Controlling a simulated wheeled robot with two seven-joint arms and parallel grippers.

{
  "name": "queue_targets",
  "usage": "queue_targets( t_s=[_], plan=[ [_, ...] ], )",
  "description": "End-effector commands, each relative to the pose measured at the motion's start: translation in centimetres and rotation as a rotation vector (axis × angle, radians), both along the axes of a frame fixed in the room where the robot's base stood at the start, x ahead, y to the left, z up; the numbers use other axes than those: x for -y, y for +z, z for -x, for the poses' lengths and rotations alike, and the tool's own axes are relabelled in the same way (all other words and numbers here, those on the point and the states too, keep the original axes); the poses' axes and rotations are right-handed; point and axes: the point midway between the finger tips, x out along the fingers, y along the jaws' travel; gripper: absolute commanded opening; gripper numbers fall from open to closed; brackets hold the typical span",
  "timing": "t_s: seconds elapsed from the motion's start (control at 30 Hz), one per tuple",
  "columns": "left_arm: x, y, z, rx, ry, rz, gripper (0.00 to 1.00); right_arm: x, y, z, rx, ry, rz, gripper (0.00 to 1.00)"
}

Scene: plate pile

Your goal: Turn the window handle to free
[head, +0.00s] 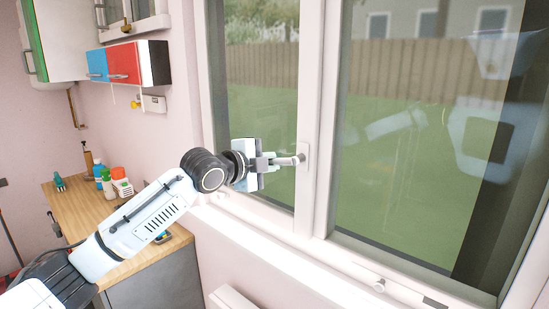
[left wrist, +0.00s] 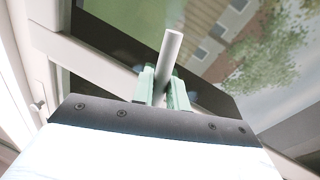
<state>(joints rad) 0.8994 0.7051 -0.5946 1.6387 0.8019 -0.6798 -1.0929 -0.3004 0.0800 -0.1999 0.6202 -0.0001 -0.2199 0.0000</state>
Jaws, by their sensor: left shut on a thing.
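The window handle (head: 289,161) is a grey bar on the white middle frame of the window (head: 311,120). It points left, about level, from its mount on the frame. My left gripper (head: 268,162) reaches in from the left and is shut on the handle near its free end. In the left wrist view the handle (left wrist: 170,58) stands between the two pale green fingers (left wrist: 162,88), and its round end sticks out past them. My right gripper does not show, apart from a faint robot reflection in the glass.
A wooden worktop (head: 130,248) with several bottles stands at the left. Wall cabinets (head: 125,65), blue and red, hang above it. The white window sill (head: 275,255) runs below the handle. The space in front of the right pane (head: 410,150) is clear.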

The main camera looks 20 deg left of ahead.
Motion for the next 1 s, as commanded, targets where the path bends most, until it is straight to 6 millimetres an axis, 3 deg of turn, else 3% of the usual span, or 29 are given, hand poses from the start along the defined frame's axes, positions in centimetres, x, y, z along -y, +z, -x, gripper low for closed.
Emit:
queue_targets(
  t_s=[0.1, 0.4, 1.0],
  plan=[
    [-0.1, 1.0, 0.0, 0.028, 0.000, -0.081, 0.00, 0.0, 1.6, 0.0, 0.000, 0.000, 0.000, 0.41],
    [-0.2, 1.8, 0.0, 0.079, -0.001, -0.212, 0.00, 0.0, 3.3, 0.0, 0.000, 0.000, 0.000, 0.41],
    [-0.1, 1.9, -0.1, 0.096, -0.002, -0.254, 0.00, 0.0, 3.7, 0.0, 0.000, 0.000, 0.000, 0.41]
  ],
)
